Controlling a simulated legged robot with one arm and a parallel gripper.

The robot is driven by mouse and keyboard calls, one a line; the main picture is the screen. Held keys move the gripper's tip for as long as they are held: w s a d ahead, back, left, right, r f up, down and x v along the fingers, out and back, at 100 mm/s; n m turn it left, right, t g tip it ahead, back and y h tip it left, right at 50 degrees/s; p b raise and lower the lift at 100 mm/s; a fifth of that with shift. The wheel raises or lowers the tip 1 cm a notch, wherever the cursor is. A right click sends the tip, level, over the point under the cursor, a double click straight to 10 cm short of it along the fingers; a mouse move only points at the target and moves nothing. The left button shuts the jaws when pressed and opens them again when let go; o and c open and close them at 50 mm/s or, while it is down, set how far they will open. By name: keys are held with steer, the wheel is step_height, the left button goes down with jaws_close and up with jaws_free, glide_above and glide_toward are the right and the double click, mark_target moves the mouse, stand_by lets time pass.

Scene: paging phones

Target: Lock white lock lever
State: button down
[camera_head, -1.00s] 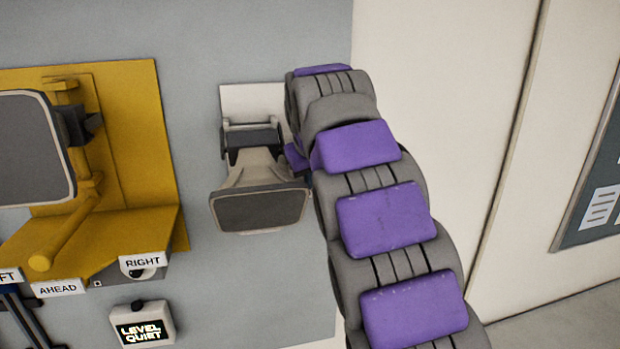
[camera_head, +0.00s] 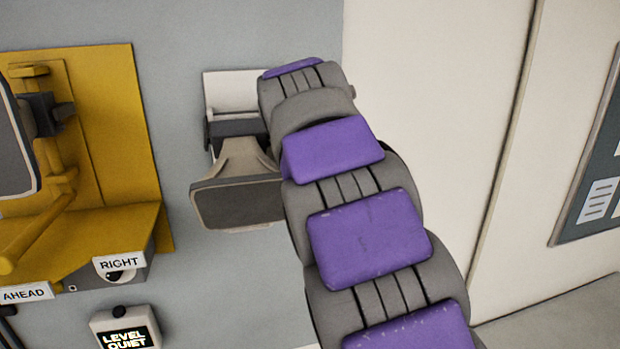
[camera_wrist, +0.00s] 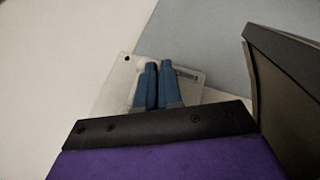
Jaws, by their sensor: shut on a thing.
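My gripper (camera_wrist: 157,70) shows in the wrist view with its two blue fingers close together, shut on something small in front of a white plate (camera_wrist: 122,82). The thing between the fingers is almost wholly hidden; by its place at the plate it seems to be the white lock lever. In the head view, the white plate (camera_head: 229,92) sits on the grey wall above a beige and dark paging phone (camera_head: 240,203). My arm covers the plate's right side, and my gripper is hidden behind it there.
The phone's dark edge (camera_wrist: 285,85) is close on the right in the wrist view. A yellow bracket (camera_head: 105,130) with another dark device stands at the left, above a RIGHT label (camera_head: 120,263) and a LEVEL QUIET box (camera_head: 125,332).

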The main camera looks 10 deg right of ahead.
steer(key=shift+w+d+f+h, duration=0.2)
steer(key=shift+d+f+h, duration=0.3)
steer(key=shift+h, duration=0.2)
steer(key=shift+d, duration=0.1)
steer(key=shift+r+p, duration=0.4)
steer(key=shift+r, duration=0.4)
